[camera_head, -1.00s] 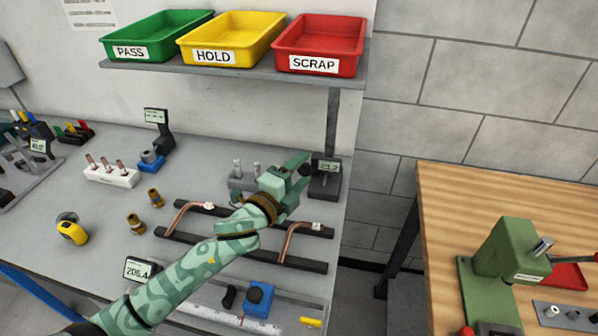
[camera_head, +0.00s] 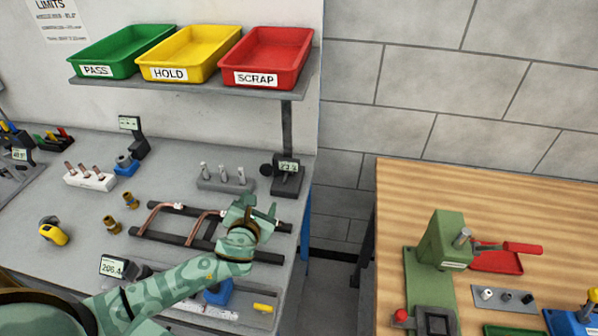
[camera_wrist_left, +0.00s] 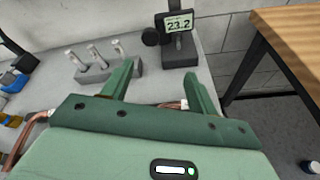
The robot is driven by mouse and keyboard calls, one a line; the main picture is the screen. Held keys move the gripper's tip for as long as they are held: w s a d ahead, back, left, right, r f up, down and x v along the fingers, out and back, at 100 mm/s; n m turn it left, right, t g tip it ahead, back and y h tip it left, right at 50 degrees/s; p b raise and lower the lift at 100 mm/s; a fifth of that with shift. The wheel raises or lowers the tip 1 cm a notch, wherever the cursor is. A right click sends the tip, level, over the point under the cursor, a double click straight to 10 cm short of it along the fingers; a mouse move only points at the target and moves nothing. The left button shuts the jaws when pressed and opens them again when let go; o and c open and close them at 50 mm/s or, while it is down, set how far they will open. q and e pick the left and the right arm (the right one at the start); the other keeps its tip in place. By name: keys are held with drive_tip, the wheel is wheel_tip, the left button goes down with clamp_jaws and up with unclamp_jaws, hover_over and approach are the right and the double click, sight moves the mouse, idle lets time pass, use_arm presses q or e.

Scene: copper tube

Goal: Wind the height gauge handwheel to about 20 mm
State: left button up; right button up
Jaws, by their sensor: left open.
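The height gauge (camera_head: 287,177) is a dark stand at the back right corner of the grey bench. Its display reads 23.2 in the left wrist view (camera_wrist_left: 178,24). A round black handwheel (camera_head: 266,170) sticks out on its left side and also shows in the wrist view (camera_wrist_left: 150,37). My left gripper (camera_head: 258,206) is green, open and empty. It is in front of the gauge, above the right end of the black rails, apart from the handwheel. In the wrist view the handwheel lies beyond the gap between the fingers (camera_wrist_left: 158,72). My right gripper is out of view.
A grey block with several pins (camera_head: 224,180) stands left of the gauge. Bent copper tubes (camera_head: 203,226) lie on black rails (camera_head: 165,236) below the gripper. The shelf (camera_head: 200,86) with trays overhangs the back. A wooden table (camera_head: 400,190) stands right, across a gap.

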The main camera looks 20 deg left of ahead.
sight(265, 172)
use_arm(q)
drive_tip(key=w+a+m, duration=0.1)
drive_tip(key=w+a+f+m+b, duration=0.1)
drive_tip(key=m, duration=0.1)
drive_tip(key=shift+w+a+y, duration=0.25)
drive_tip(key=shift+w+y, duration=0.15)
drive_tip(key=b+x, duration=0.4)
drive_tip(key=x, duration=0.8)
drive_tip(key=shift+w+f, duration=0.2)
drive_tip(key=shift+w, duration=0.2)
drive_tip(key=shift+w+a, duration=0.1)
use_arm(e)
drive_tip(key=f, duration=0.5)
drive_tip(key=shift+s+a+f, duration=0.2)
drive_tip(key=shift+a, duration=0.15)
use_arm(q)
drive_tip(key=c, duration=1)
drive_tip(key=shift+r+n+h+p, duration=0.3)
drive_tip(key=shift+n+p, duration=0.15)
drive_tip(key=shift+n, duration=0.15)
drive_tip(key=shift+f+n, duration=0.25)
drive_tip(key=shift+n, duration=0.15)
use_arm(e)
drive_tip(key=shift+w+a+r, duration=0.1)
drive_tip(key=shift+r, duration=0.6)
